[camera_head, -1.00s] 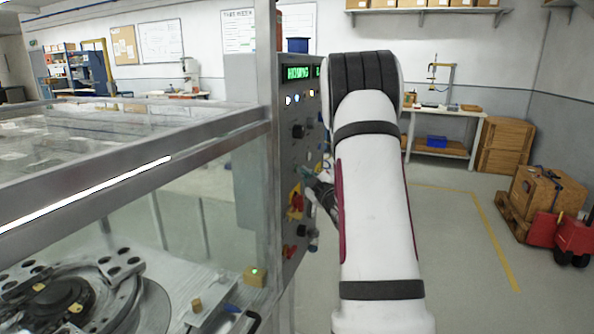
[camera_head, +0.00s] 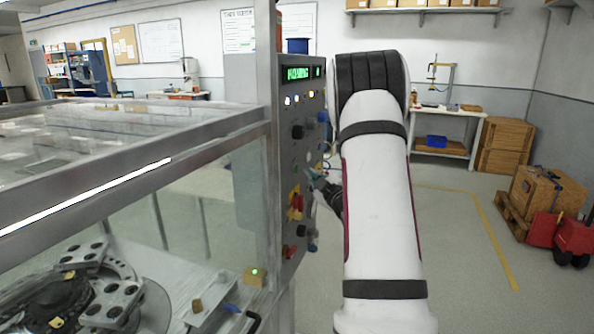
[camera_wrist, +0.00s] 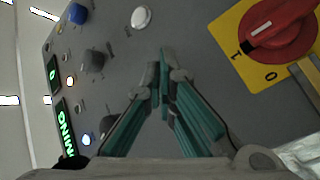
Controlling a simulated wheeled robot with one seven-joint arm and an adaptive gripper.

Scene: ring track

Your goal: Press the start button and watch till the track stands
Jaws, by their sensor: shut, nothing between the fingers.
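The control panel (camera_head: 301,130) stands upright on the enclosure's right corner. Its green display (camera_head: 298,73) reads what looks like HOMING, with lit lamps below. My gripper (camera_head: 312,176) is beside the panel face, partly hidden by my arm. In the wrist view my gripper (camera_wrist: 160,62) is shut and empty, its tips before bare panel. A pale round button (camera_wrist: 141,18) sits above the tips there. I cannot tell which button is start, nor whether the tips touch the panel.
A red rotary switch (camera_wrist: 283,25) on a yellow plate is right of the tips. A glass pane and metal frame (camera_head: 200,140) close off the track. A green light glows on a yellow box (camera_head: 255,274). The floor at right is clear up to a red cart (camera_head: 560,238).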

